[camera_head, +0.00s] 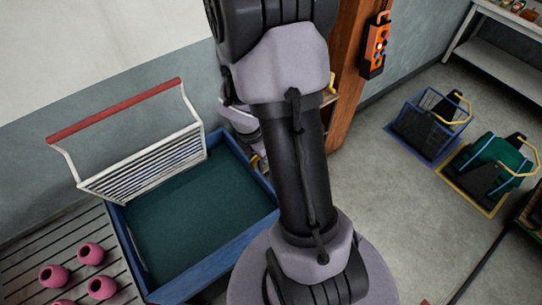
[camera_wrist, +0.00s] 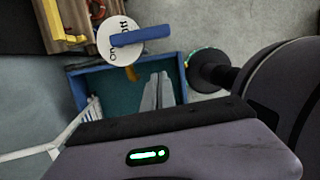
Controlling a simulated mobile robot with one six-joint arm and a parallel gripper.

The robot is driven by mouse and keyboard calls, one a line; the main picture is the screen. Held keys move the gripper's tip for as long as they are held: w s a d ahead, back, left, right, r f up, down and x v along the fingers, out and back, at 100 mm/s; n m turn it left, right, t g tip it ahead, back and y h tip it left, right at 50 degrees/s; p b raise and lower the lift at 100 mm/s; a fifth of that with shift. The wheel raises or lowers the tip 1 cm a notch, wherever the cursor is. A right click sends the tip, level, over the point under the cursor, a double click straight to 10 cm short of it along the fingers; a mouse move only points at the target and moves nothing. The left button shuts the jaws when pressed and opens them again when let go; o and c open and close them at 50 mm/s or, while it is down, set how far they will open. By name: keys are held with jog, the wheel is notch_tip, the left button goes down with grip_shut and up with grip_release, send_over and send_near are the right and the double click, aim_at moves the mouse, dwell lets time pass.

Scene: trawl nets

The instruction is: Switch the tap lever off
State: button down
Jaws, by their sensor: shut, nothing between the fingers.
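The tap lever (camera_wrist: 142,36) is a blue bar lying across a round white plate (camera_wrist: 107,50) with dark lettering, near the top of the wrist view. The bar runs roughly level in that view and sticks out to the right of the plate. My gripper (camera_wrist: 159,76) shows as two grey fingers close together, shut and empty, below the lever in the picture and apart from it. In the head view my arm covers the middle, and I cannot make out the lever or fingertips there.
A blue-rimmed tub (camera_head: 215,261) with a dark green inside stands below. Pink floats (camera_head: 91,253) lie on slats at left. An orange control box (camera_head: 377,40) hangs on a post.

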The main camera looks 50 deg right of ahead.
jog(key=p+v, duration=0.1)
jog(key=v, duration=0.3)
jog(key=shift+w+d, duration=0.1)
jog(key=shift+w, duration=0.05)
